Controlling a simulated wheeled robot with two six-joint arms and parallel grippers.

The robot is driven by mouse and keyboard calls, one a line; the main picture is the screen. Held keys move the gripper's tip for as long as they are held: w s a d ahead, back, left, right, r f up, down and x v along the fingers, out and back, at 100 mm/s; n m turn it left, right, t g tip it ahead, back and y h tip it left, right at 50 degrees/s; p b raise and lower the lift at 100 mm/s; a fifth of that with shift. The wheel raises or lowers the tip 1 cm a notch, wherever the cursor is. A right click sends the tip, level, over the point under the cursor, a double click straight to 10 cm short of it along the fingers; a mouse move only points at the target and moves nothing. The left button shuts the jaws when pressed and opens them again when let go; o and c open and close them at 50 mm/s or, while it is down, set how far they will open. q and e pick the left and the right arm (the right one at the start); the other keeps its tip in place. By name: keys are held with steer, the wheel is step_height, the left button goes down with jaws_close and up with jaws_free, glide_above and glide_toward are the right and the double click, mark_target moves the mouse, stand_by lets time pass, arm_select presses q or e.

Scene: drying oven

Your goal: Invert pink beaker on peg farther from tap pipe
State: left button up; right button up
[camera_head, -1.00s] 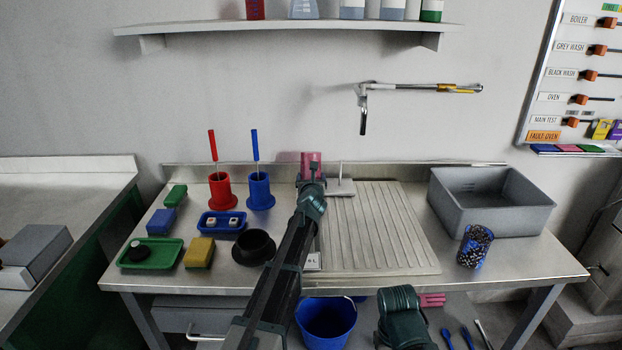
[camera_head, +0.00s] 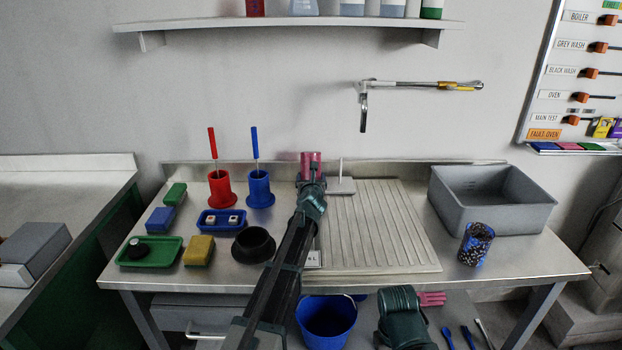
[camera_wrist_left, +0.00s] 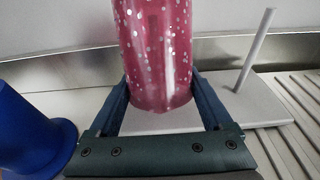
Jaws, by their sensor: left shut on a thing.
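The pink speckled beaker (camera_head: 311,160) is at the back of the bench, left of the visible peg. In the left wrist view the beaker (camera_wrist_left: 158,50) stands roughly upright between the fingers of my left gripper (camera_wrist_left: 163,100), which is shut on it. Which end is its mouth I cannot tell. A pale peg (camera_wrist_left: 256,50) rises from a flat base plate (camera_wrist_left: 262,108) to its right. The plate extends behind the beaker; any second peg there is hidden. The tap pipe (camera_head: 420,86) runs along the wall above, its spout pointing down.
A ribbed drainboard (camera_head: 380,230) lies right of the beaker, with a grey basin (camera_head: 492,200) and a dark speckled cup (camera_head: 476,244) beyond. Red (camera_head: 221,188) and blue (camera_head: 260,189) holders with brushes stand left.

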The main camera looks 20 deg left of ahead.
arm_select(q)
steer(key=shift+f, duration=0.2)
stand_by(0.3)
steer(key=o, duration=1.3)
steer(key=shift+c, duration=0.2)
steer(key=p+v, duration=0.2)
steer(key=v, duration=1.2)
steer(key=shift+w+p, duration=0.1)
steer(key=shift+p, duration=0.2)
steer(key=shift+r, duration=0.1)
